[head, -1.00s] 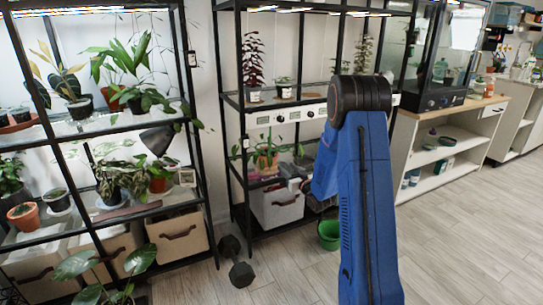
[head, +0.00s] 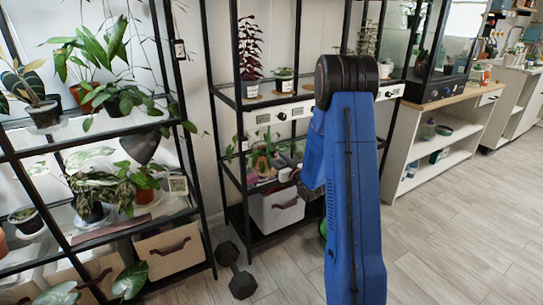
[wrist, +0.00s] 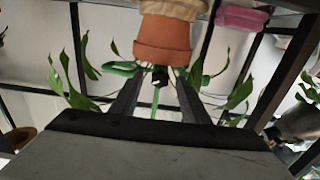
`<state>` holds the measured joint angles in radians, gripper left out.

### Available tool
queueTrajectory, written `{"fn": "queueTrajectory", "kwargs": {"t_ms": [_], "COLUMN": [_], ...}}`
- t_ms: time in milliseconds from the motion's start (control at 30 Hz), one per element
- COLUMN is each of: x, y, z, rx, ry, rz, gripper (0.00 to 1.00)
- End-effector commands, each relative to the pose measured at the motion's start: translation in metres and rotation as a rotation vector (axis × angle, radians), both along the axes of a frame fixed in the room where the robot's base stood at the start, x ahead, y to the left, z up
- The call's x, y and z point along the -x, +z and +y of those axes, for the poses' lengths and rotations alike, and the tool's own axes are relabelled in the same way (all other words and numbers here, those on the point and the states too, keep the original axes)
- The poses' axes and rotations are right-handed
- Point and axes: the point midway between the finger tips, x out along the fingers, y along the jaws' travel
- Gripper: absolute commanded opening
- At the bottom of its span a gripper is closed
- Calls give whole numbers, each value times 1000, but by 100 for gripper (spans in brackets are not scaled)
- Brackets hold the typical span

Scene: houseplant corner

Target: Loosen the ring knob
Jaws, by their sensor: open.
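In the wrist view, a small dark knob (wrist: 160,76) shows just beyond my gripper (wrist: 158,92), in line with the gap between its fingers. A green ring or loop (wrist: 120,68) runs out to both sides behind it, among leaves. My fingers are open, and whether they reach to either side of the knob I cannot tell. A terracotta pot (wrist: 163,42) is directly above the knob in this view, which looks upside down. In the head view, my gripper (head: 290,175) is at the middle rack's lower shelf, beside a leafy potted plant (head: 264,160). The knob is too small to make out there.
Black rack posts (head: 240,130) and a white panel with dials (head: 272,118) surround the shelf opening. A fabric bin (head: 277,212) sits below. A dumbbell (head: 236,270) lies on the floor in front. A pink object (wrist: 240,18) is near the pot. Floor at right is clear.

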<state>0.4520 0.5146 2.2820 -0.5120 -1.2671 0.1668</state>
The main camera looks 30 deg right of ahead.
Motion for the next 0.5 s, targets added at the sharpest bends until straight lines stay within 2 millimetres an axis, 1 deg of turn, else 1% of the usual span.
{"fn": "queueTrajectory", "kwargs": {"t_ms": [400, 433, 467, 500], "x": [2, 2, 2, 2], "y": [0, 0, 0, 0], "z": [-1, -1, -1, -1], "rx": [0, 0, 0, 0], "ry": [0, 0, 0, 0], "rz": [0, 0, 0, 0], "gripper": [42, 37, 30, 20]}}
